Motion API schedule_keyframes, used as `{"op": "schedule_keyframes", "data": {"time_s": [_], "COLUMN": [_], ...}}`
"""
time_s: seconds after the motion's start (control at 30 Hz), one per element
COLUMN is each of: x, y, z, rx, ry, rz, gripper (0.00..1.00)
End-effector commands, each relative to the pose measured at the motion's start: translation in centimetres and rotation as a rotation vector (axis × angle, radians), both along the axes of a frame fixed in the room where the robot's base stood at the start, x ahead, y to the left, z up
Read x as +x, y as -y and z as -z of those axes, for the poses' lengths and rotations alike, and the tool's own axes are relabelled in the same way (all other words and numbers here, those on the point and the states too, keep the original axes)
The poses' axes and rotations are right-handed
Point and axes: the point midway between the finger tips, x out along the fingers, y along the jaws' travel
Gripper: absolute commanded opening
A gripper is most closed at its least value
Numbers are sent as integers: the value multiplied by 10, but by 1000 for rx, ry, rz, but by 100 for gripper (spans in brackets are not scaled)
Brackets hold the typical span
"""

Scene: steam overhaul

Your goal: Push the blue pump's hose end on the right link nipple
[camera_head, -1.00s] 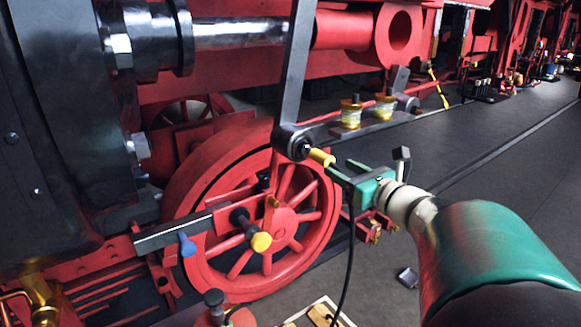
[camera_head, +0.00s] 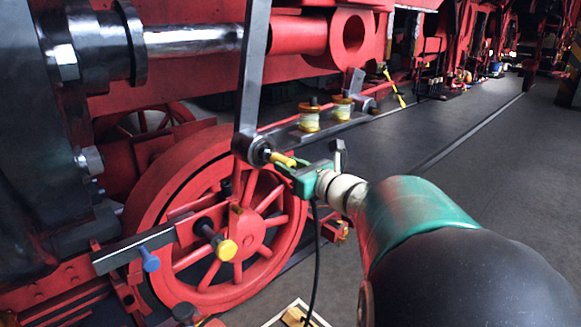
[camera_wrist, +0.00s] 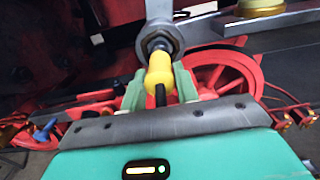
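The yellow hose end (camera_head: 283,160) sits between the green fingers of my gripper (camera_head: 299,176). It also shows in the wrist view (camera_wrist: 158,74), with the black hose (camera_wrist: 160,96) behind it between the fingers (camera_wrist: 160,92). The fingers appear shut on it. The hose end points at the grey eye at the bottom of the link (camera_head: 253,149), and its tip meets or nearly meets the eye's centre. The nipple is hidden behind the tip, so I cannot tell whether it is seated. The black hose (camera_head: 317,245) hangs down from my gripper. The blue pump is not clearly visible.
A red spoked wheel (camera_head: 185,175) stands behind the link. Two yellow-banded cups (camera_head: 309,121) stand on a grey shelf behind. Open floor lies to the right.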

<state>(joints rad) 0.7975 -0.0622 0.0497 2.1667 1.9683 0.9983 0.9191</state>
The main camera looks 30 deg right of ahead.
Motion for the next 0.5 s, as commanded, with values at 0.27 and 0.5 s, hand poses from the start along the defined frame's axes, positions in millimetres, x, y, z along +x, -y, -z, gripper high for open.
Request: {"op": "schedule_keyframes", "data": {"time_s": [0.27, 0.5], "x": [0, -9], "y": [0, 1], "z": [0, -1], "rx": [-1, -2], "ry": [1, 1], "rz": [0, 0], "gripper": [0, 0]}}
